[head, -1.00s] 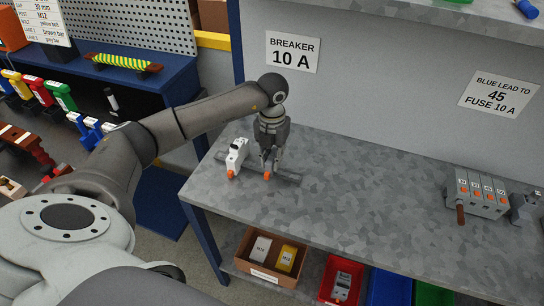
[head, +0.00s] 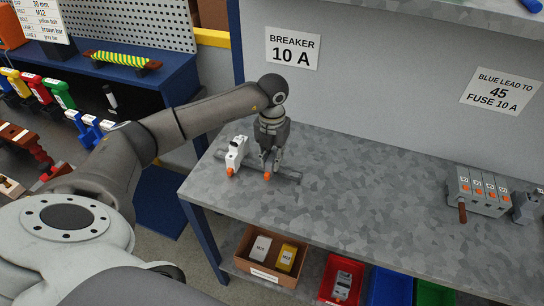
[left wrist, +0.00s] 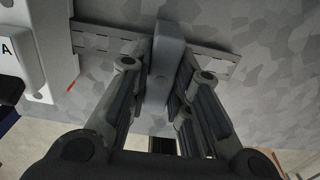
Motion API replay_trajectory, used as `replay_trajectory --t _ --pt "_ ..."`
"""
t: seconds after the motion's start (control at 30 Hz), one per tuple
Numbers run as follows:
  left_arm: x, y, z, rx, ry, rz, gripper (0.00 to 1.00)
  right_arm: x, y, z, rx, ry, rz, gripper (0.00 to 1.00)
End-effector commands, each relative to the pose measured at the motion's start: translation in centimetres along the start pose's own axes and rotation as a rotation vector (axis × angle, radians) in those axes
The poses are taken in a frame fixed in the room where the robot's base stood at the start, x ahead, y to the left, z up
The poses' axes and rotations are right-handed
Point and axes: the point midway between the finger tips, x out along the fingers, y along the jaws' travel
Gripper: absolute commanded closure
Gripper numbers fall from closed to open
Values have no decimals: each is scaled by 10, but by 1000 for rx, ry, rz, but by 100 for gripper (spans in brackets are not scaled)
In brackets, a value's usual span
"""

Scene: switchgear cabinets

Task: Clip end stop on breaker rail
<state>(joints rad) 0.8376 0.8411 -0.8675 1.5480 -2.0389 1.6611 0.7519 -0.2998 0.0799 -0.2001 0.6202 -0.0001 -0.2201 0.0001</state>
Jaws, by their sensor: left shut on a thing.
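My left gripper (head: 269,160) is low over the metal rail (head: 288,177) on the grey bench. It is shut on the grey end stop (left wrist: 166,65), a narrow upright block between its fingers in the left wrist view. There, the slotted rail (left wrist: 215,58) runs out on both sides of the end stop, which is at the rail; whether it is seated cannot be told. In the head view the gripper mostly hides the end stop, and an orange tip shows beneath. The white breaker (head: 236,152) stands on the rail to the left, apart from the gripper. My right gripper is not in view.
A row of grey fuse blocks (head: 480,190) with orange marks stands at the bench's right. Signs hang on the back wall, one reading BREAKER 10 A (head: 292,48). A cardboard box (head: 268,258) and a red bin (head: 341,280) sit below. The bench middle is clear.

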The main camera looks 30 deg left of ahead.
Motion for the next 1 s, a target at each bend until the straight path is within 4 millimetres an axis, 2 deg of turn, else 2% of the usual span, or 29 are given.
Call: replay_trajectory --t 0.8,0.83,1.0 --pt "14 0 -1 0 3 2 100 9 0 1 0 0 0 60" --pt "14 0 -1 0 3 2 78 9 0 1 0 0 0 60" --pt "13 0 -1 0 2 1 57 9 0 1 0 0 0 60"
